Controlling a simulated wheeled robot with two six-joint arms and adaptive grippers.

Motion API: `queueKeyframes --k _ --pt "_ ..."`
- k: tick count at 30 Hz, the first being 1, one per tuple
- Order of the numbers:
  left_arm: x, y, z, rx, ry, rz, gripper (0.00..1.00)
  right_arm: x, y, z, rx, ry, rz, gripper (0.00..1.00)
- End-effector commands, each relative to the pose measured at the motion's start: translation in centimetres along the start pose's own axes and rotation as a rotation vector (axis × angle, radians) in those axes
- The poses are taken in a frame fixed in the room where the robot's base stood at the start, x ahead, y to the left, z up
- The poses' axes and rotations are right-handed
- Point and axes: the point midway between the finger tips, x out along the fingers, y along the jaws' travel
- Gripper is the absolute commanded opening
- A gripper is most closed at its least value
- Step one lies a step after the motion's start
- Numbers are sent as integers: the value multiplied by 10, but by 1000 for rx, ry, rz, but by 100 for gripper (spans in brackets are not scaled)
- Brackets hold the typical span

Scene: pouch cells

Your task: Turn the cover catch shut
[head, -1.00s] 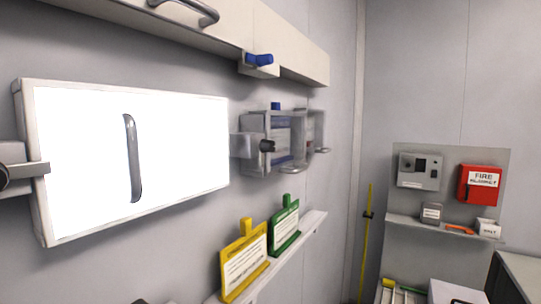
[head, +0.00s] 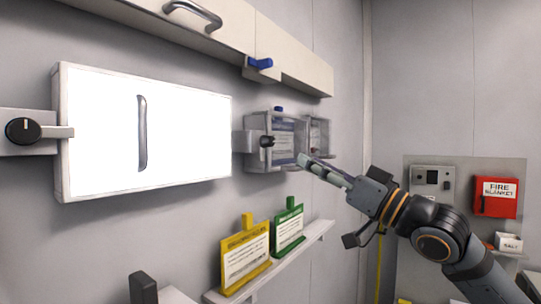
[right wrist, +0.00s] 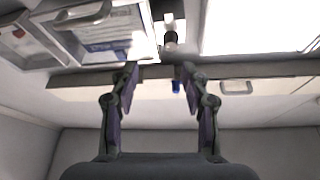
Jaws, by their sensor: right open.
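A catch with a round black knob (head: 22,130) is on a grey mount at the far left; its grey bar reaches the left edge of a bright white panel (head: 95,150) with an upright handle. A second catch with a small dark knob (head: 266,141) sits between the panel and a clear-fronted box (head: 287,155). I cannot tell which is the cover catch. My right gripper (head: 306,160) is in front of the clear box, pointing left, open and empty. In the right wrist view, the small knob (right wrist: 170,40) is beyond the open fingers (right wrist: 158,75). My left gripper is out of view.
Yellow (head: 245,258) and green (head: 288,229) signs stand on a wall shelf (head: 270,270) below. A cabinet with a blue catch (head: 261,63) hangs above. A red fire blanket box (head: 496,198) is on the right. A dark upright object (head: 143,288) is at the bottom.

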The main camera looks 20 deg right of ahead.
Motion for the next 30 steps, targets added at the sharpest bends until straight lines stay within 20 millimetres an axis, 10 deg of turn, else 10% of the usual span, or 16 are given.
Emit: queueKeyframes --k 11,30 --pt "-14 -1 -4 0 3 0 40 7 -21 -9 -3 -3 -36 47" --pt "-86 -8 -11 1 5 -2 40 90 -23 -8 -2 -2 -33 47"
